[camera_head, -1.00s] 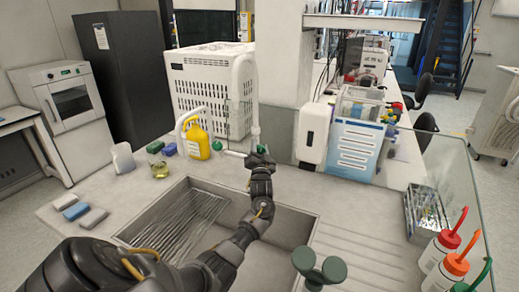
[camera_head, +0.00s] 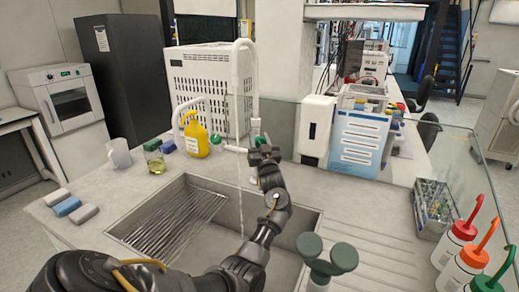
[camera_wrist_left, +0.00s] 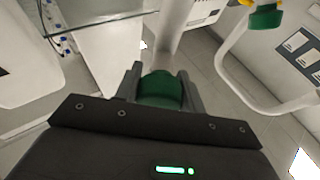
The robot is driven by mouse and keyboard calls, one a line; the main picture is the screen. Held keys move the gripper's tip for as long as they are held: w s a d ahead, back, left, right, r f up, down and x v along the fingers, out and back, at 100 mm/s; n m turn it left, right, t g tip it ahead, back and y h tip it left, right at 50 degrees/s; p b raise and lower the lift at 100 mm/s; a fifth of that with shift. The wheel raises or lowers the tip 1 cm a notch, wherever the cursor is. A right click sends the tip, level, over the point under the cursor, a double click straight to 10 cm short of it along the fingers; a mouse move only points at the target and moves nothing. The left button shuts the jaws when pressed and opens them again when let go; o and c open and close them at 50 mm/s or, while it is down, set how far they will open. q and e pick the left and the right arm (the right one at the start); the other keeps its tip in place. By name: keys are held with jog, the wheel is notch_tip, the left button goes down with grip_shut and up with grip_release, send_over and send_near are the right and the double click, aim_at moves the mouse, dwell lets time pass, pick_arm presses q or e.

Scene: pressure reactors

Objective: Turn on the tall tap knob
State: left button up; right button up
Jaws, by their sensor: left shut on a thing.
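The tall tap (camera_head: 252,75) is a white gooseneck rising behind the sink (camera_head: 300,225). A thin stream of water (camera_head: 240,195) runs from its spout down into the basin. My left gripper (camera_head: 263,146) is at the base of the tall tap. In the left wrist view the green knob (camera_wrist_left: 162,89) sits between the two dark fingers of my left gripper (camera_wrist_left: 161,82), which are shut on it. In the head view the gripper hides most of this knob. My right gripper is not in view.
A shorter white tap (camera_head: 190,102) with a green knob (camera_head: 215,139) stands to the left, near a yellow bottle (camera_head: 195,138). Green eyewash cups (camera_head: 343,257) stand at the sink's front right. Squeeze bottles (camera_head: 455,243) and a glass panel (camera_head: 470,165) are on the right.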

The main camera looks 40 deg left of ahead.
pick_arm(q)
jog(key=n+b, duration=0.1)
jog(key=n+g+b, duration=0.1)
jog(key=n, duration=0.1)
jog(key=shift+f+g+y, duration=0.25)
jog(key=shift+g+y, duration=0.05)
jog(key=shift+n, duration=0.4)
jog(key=shift+r+n+g+b, duration=0.1)
jog(key=shift+n+g+b, duration=0.4)
jog(key=shift+n+b, duration=0.2)
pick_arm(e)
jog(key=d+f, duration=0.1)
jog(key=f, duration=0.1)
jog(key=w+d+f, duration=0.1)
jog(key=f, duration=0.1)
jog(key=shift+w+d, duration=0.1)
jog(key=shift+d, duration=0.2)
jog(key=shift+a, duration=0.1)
pick_arm(q)
jog(key=o, duration=1)
jog(key=shift+r, duration=0.1)
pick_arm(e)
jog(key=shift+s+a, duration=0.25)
pick_arm(q)
jog(key=shift+y, duration=0.3)
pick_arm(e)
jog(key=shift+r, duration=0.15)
